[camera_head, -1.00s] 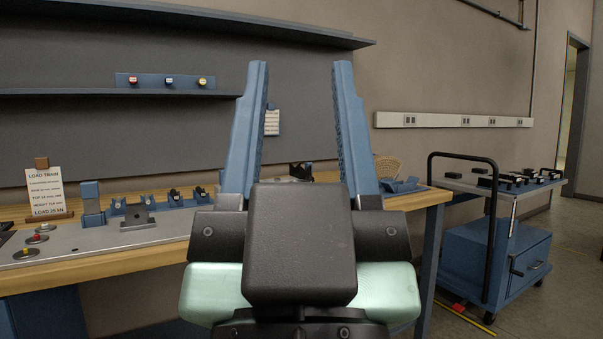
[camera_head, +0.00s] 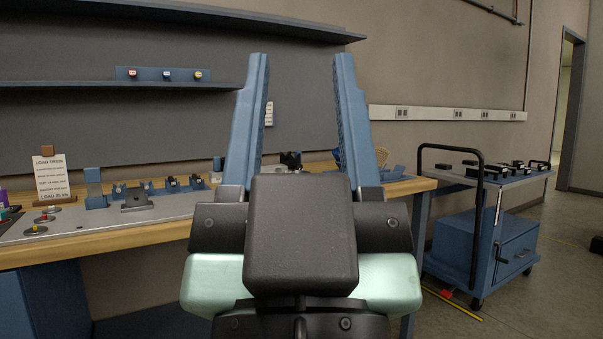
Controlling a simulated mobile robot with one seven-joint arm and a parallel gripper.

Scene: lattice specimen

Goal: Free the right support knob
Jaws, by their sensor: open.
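My gripper (camera_head: 303,120) is raised in the middle of the view. Its two blue fingers stand wide apart with nothing between them. Behind it runs the workbench (camera_head: 120,235), with a grey plate along its top. On the bench is a row of small blue holders with dark knob-like parts (camera_head: 172,184). A small black fixture (camera_head: 290,160) shows between the fingers, farther back on the bench. I cannot tell which part is the right support knob. The gripper hides part of the bench, and it is apart from everything on it.
A sign card (camera_head: 51,178) stands at the bench's left. Above is a shelf (camera_head: 60,87) and a blue strip with several coloured knobs (camera_head: 167,74). A blue trolley (camera_head: 490,245) with dark parts on top stands right. Open floor (camera_head: 555,285) lies beyond it.

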